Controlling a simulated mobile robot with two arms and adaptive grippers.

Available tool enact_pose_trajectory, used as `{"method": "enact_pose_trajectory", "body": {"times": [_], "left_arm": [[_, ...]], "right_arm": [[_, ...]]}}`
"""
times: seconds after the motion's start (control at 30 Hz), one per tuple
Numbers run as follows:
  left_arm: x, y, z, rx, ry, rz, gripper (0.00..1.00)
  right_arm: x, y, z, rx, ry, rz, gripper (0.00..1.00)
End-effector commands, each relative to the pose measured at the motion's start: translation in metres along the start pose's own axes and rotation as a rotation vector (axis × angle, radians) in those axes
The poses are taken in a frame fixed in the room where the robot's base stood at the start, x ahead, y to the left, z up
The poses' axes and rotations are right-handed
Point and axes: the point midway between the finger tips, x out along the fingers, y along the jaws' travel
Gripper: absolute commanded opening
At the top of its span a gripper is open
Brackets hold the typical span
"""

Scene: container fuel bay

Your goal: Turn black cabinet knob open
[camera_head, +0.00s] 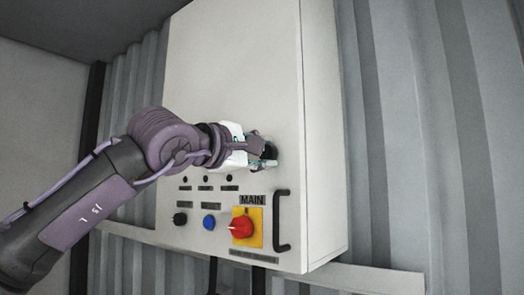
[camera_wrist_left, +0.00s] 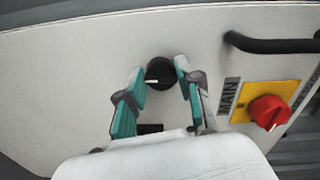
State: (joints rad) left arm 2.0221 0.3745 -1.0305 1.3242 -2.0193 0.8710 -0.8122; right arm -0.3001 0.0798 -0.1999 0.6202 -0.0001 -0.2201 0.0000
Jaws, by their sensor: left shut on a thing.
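The white cabinet (camera_head: 240,60) stands in front of me with its door face showing. My left gripper (camera_head: 267,154) reaches in from the left to the black knob on the door, above the row of small indicators. In the left wrist view the black knob (camera_wrist_left: 160,72) sits between the teal fingertips of my left gripper (camera_wrist_left: 161,70), which is shut on it. A white mark on the knob points left. In the head view the gripper hides most of the knob. My right gripper is in neither view.
A red rotary switch (camera_head: 241,228) on a yellow plate, labelled MAIN, sits below, beside a black door handle (camera_head: 281,220). A blue button (camera_head: 208,222) and a black button (camera_head: 180,219) are to its left. Corrugated wall (camera_head: 400,120) lies behind the cabinet.

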Motion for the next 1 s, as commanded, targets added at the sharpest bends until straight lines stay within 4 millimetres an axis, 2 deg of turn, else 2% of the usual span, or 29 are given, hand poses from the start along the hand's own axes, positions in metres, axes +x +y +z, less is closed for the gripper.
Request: {"method": "enact_pose_trajectory", "body": {"times": [0.03,0.07,0.2,0.57,0.67,1.0], "left_arm": [[-0.002,0.004,-0.001,0.003,0.001,0.01,0.0],[-0.002,0.004,-0.001,0.003,0.001,0.01,0.4],[-0.001,0.004,-0.001,0.002,0.001,0.008,0.6],[-0.005,0.002,-0.001,0.001,0.0,0.004,0.6],[-0.017,0.002,-0.001,0.002,0.001,0.005,0.6],[-0.087,0.003,-0.001,0.002,0.001,0.007,0.6]], "right_arm": [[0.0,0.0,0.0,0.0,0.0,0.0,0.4],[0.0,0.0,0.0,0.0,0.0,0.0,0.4],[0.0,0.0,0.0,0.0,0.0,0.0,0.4],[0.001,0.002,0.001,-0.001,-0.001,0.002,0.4],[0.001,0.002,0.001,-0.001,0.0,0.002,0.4],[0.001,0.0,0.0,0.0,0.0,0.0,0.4]]}}
